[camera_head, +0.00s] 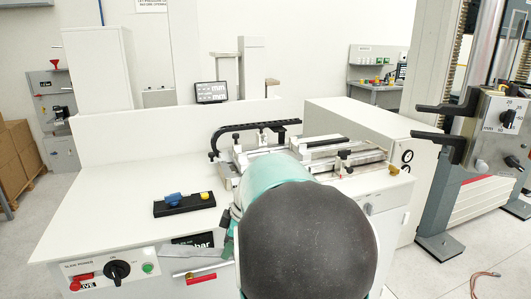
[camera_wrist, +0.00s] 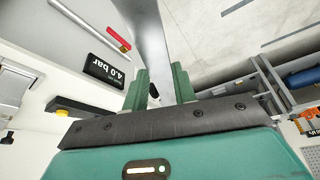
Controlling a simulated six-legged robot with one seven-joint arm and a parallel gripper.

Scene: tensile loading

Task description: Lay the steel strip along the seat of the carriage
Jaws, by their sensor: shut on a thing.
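The steel strip is a flat grey bar. In the wrist view the steel strip (camera_wrist: 153,35) runs between the two green fingers of my gripper (camera_wrist: 160,86) and out past the top edge. My gripper is shut on it. In the head view my gripper (camera_head: 229,243) is mostly hidden behind my arm, at the front edge of the bench; part of the strip (camera_head: 203,269) shows to its left, in front of the bench's front panel. The carriage (camera_head: 345,157) is a silvery fixture with rails and black clamps on the bench top, beyond my arm. My arm hides part of it, and I cannot make out its seat.
A black tray (camera_head: 184,205) with a blue and a yellow piece lies on the bench top (camera_head: 110,200), left of my arm. A black cable chain (camera_head: 250,127) arches behind the carriage. A pressure display (camera_wrist: 104,71) and a red handle (camera_wrist: 118,40) are near the strip. A testing frame stands right.

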